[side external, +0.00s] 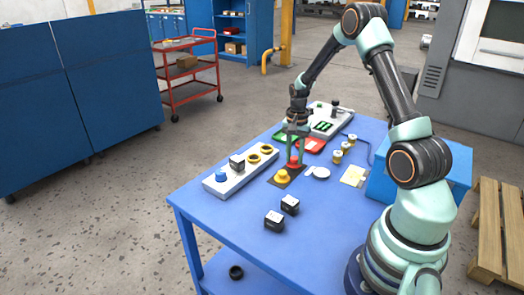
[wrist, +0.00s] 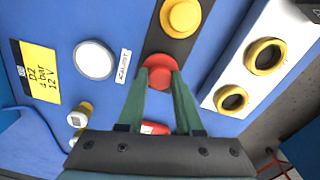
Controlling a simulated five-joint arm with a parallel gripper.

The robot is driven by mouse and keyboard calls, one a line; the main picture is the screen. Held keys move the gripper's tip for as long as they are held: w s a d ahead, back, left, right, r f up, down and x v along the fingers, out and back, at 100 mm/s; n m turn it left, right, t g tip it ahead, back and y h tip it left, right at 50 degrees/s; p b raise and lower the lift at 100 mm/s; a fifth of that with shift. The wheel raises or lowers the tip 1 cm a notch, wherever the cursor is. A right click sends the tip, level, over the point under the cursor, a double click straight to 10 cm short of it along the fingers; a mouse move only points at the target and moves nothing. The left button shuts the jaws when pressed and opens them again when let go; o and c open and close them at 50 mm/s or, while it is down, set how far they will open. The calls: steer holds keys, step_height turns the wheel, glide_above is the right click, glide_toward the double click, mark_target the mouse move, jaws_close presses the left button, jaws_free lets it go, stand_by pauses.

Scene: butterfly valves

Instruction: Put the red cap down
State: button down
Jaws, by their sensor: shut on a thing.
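My gripper (side external: 296,157) points down over the blue table (side external: 240,215) and is shut on the red cap (side external: 293,163). In the wrist view the red cap (wrist: 160,74) sits between the two green fingertips (wrist: 160,70). It is at one end of a dark plate (wrist: 165,44); I cannot tell whether it touches the plate. A yellow cap (wrist: 181,17) stands on the same plate, and this cap also shows in the side view (side external: 282,176). The fingers hide part of the red cap's sides.
A white block (side external: 238,172) with a blue knob and gold rings lies left. A white disc (side external: 320,172), a yellow card (side external: 354,176) and brass fittings (side external: 338,157) lie right.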

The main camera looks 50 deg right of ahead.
mark_target(294, 158)
steer(key=shift+f, duration=0.6)
steer(key=shift+f, duration=0.15)
steer(key=c, duration=0.6)
jaws_free()
step_height(294, 158, up, 12)
steer(key=s+a+r+n+t, duration=0.1)
steer(key=a+r+n+t, duration=0.1)
steer(key=a+r+n, duration=0.75)
steer(key=s+a+r+n+t, duration=0.1)
steer(key=s+a, duration=0.1)
steer(key=a, duration=0.3)
steer(key=s+a+n+t, duration=0.1)
steer(key=s+a+n, duration=0.1)
steer(key=a, duration=0.3)
steer(key=s+a+r+n+t, duration=0.1)
steer(key=s+a+n, duration=0.1)
steer(key=s+a, duration=0.2)
steer(key=shift+a+r+n+t, duration=0.25)
steer(key=shift+a+r+t, duration=0.05)
steer(key=shift+a, duration=0.2)
